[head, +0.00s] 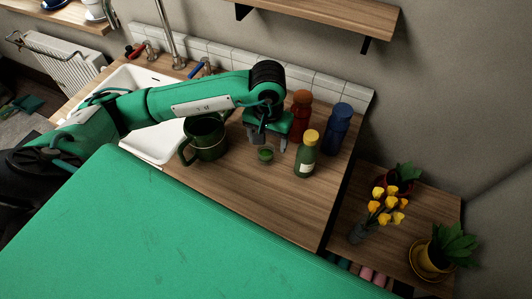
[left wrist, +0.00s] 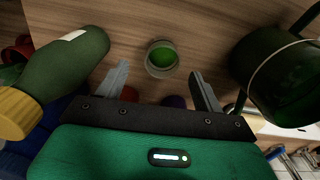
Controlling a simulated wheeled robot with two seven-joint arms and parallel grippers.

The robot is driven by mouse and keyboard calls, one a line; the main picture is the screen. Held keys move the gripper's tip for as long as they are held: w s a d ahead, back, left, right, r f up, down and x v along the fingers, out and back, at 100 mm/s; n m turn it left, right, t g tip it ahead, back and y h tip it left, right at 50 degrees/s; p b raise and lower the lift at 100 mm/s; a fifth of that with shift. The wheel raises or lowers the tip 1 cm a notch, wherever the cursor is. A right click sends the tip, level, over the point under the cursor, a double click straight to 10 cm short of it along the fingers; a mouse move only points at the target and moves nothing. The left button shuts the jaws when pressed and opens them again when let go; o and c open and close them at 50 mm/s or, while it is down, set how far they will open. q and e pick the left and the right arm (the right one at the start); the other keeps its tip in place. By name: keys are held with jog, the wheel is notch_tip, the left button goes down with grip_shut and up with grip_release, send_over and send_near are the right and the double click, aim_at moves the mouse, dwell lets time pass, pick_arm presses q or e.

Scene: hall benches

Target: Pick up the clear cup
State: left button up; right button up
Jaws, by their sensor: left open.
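The clear cup (head: 266,156) is small and looks see-through, with green showing in it. It stands upright on the wooden counter (head: 262,195), between the dark green mug and a yellow-capped bottle. My left gripper (head: 267,142) is open and points down just over and behind it. In the left wrist view the cup (left wrist: 161,56) shows between and a little beyond the tips of the open left gripper (left wrist: 160,70). No touch shows, and the height gap is hard to tell. My right gripper is not in view.
The large dark green mug (head: 206,140) stands close left of the cup. The green yellow-capped bottle (head: 307,156) stands close right. Red (head: 300,107) and blue (head: 337,127) bottles stand behind. A white sink (head: 157,140) lies left; a lower shelf with flowers (head: 386,206) is right. The front counter is clear.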

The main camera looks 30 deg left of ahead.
aim_at(266, 150)
pick_arm(q)
jog(key=f, duration=0.1)
jog(key=f+p, duration=0.1)
jog(key=f, duration=0.1)
jog(key=shift+s+a+f, duration=0.15)
jog(key=shift+s+f, duration=0.1)
jog(key=shift+f, duration=0.15)
jog(key=shift+w+f, duration=0.1)
jog(key=shift+f, duration=0.3)
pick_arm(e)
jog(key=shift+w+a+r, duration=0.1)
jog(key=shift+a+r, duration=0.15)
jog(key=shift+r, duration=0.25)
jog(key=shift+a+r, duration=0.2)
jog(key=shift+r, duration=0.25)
pick_arm(q)
jog(key=c, duration=1)
jog(key=shift+c, duration=0.3)
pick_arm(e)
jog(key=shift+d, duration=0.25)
